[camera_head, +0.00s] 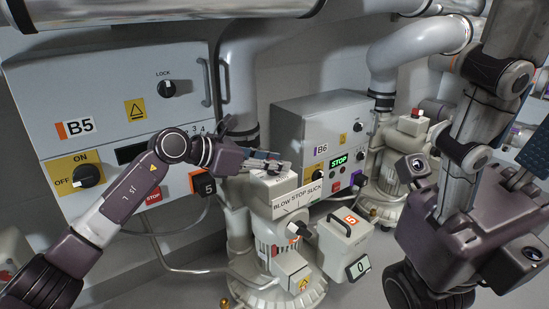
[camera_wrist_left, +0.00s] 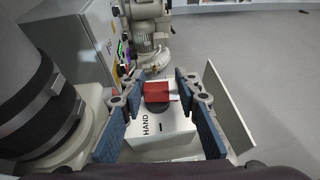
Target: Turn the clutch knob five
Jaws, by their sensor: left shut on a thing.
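My left gripper (camera_head: 262,158) reaches over a white box (camera_head: 282,186) on top of a grey machine, above a plate reading BLOW STOP SUCK. In the left wrist view, a red-topped dark knob (camera_wrist_left: 157,92) sits on this box beside the word HAND. In the head view the gripper hides the knob. My right gripper (camera_head: 521,163) is partly in view at the right, with blue pads showing; its opening is unclear.
A grey cabinet marked B5 (camera_head: 75,127) with an ON/OFF knob stands at the left. A smaller cabinet marked B6 (camera_head: 321,149) with a lit STOP display stands behind the machine. A box marked 5 (camera_head: 345,235) stands to its right. Grey pipes rise behind.

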